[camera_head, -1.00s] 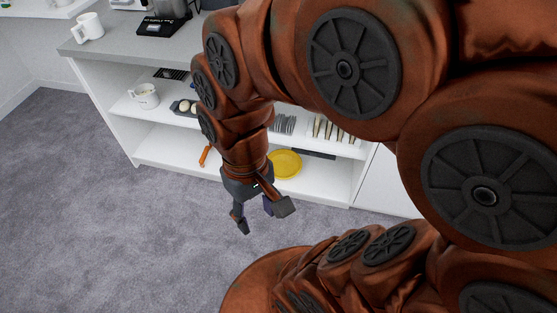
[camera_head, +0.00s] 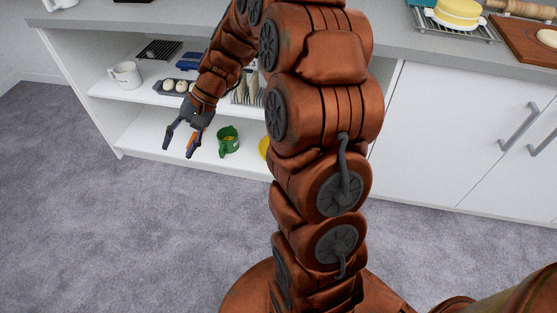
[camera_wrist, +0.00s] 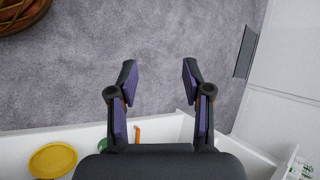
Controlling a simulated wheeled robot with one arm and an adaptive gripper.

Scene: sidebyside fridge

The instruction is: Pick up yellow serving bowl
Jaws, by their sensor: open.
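A round yellow dish, which looks like the yellow serving bowl (camera_head: 264,147), sits on the bottom shelf of the open cabinet. In the head view my arm hides most of it. In the wrist view the yellow bowl (camera_wrist: 53,161) shows at the lower left, beside my gripper's base. My gripper (camera_head: 180,144) is open and empty. It is in front of the shelves, to the left of the bowl in the head view. In the wrist view the gripper's fingers (camera_wrist: 158,66) spread over grey carpet, pointing away from the shelf.
A green cup (camera_head: 228,140) stands on the bottom shelf between my gripper and the bowl. A white mug (camera_head: 125,74) and an egg tray (camera_head: 175,87) are on the shelf above. A yellow lidded dish (camera_head: 459,13) is on the counter. The carpet (camera_head: 130,220) in front is clear.

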